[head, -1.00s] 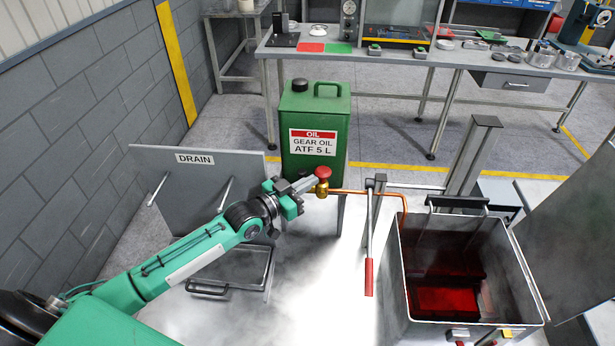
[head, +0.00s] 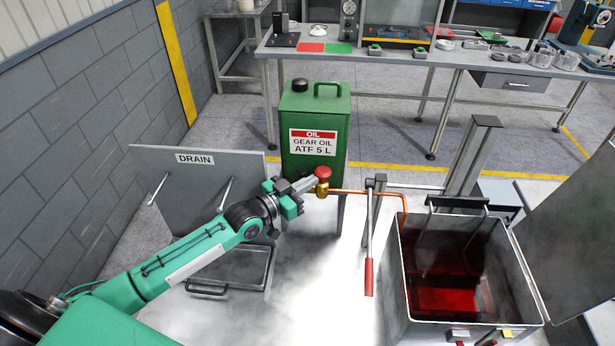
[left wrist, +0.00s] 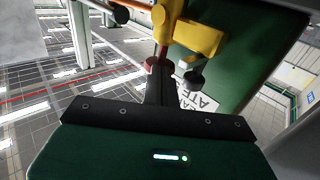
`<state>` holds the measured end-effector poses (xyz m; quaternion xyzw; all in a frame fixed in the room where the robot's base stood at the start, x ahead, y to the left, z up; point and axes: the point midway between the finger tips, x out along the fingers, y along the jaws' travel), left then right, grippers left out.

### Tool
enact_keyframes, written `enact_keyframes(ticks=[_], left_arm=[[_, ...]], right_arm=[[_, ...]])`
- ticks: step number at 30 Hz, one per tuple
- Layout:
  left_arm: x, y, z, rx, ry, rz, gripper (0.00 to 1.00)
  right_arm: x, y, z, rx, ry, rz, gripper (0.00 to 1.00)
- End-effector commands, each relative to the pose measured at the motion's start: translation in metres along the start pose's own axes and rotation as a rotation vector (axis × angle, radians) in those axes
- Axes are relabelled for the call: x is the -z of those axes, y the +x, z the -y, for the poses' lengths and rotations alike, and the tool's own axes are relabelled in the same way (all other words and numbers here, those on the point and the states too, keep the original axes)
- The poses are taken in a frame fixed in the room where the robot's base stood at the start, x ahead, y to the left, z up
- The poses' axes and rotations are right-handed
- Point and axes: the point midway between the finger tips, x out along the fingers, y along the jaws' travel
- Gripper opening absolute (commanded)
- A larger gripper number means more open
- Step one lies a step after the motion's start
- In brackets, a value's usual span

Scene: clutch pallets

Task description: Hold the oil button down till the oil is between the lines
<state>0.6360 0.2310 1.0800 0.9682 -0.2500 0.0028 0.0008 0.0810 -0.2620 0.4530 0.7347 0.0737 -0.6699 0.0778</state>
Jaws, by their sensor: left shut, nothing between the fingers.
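The red oil button (head: 323,172) tops a brass valve (head: 321,189) in front of the green oil can (head: 303,105). My left gripper (head: 312,183) is shut and empty, its fingertips right beside the button and valve. I cannot tell whether they touch or how far the button is pressed. In the left wrist view the shut fingers (left wrist: 158,85) point at the valve's yellow body (left wrist: 197,37). Dark red oil lies in the open grey tank (head: 399,270) at the right. Level lines cannot be made out. My right gripper is out of view.
A copper pipe (head: 365,193) runs from the valve to the tank. A red-handled lever (head: 369,277) stands between them. A panel marked DRAIN (head: 190,190) is behind my left arm. A workbench (head: 400,54) stands at the back. White haze covers the floor in front.

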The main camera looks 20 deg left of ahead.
Motion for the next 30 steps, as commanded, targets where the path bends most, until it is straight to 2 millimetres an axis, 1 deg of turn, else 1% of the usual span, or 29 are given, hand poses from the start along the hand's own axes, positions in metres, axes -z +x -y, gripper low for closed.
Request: enact_keyframes(ticks=[15, 19, 23, 30], left_arm=[[0.001, 0.000, 0.000, 0.000, 0.000, -0.001, 0.00], [-0.001, -0.004, 0.000, 0.000, 0.000, -0.001, 0.00], [-0.003, -0.017, 0.000, 0.000, 0.000, 0.001, 0.00], [-0.004, -0.051, 0.000, -0.001, 0.001, 0.002, 0.00]], right_arm=[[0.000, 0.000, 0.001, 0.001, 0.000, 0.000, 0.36], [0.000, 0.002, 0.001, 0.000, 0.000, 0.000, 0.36], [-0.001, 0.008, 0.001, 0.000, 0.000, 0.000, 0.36], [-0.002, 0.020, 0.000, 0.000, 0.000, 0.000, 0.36]])
